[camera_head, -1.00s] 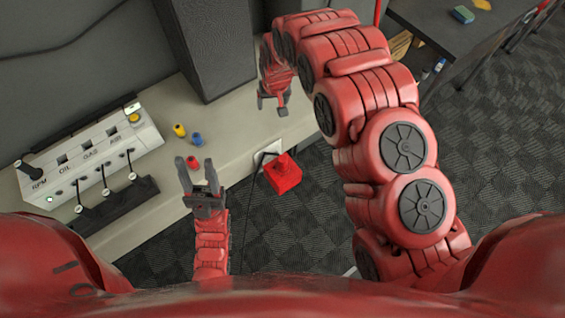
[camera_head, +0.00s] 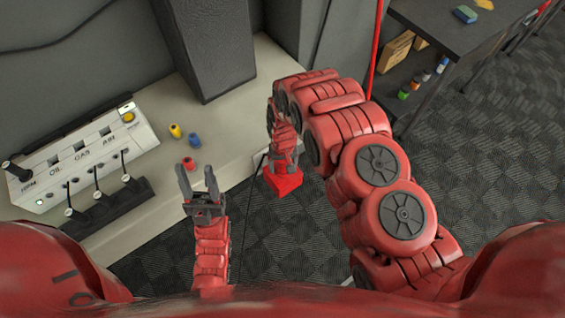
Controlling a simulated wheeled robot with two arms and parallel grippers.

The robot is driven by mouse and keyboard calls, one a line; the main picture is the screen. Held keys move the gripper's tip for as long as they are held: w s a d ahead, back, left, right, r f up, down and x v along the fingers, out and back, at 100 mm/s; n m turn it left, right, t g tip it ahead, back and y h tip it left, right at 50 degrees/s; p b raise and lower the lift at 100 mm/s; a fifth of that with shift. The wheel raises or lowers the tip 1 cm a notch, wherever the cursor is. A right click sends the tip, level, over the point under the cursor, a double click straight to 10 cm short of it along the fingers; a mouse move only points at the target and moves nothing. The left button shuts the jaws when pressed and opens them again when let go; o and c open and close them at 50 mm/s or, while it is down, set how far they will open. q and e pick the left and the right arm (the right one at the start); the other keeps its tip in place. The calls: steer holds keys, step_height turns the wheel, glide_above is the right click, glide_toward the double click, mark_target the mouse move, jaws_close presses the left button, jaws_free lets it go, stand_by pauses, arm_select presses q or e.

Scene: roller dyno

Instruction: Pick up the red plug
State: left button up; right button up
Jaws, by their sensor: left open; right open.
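The small red plug (camera_head: 188,163) stands on the pale bench top (camera_head: 232,125), near a blue plug (camera_head: 195,141) and a yellow plug (camera_head: 175,131). My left gripper (camera_head: 196,168) is open and empty, pointing up the picture at the bench's front edge. The red plug shows near its left fingertip, between the finger lines; I cannot tell the height gap. My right gripper (camera_head: 282,166) hangs over the red box (camera_head: 284,183) beyond the bench edge and partly covers it. Its opening is hard to see, and I cannot tell whether it touches the box.
A white control panel (camera_head: 80,158) with several levers stands on the bench at left. A dark grey column (camera_head: 205,45) rises behind the plugs. A dark shelf table (camera_head: 440,30) stands at upper right. Checked floor (camera_head: 480,170) is open at right.

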steer(key=shift+s+d+f, duration=0.1)
steer(key=shift+s+d, duration=0.05)
steer(key=shift+s, duration=0.3)
steer(key=c, duration=1.2)
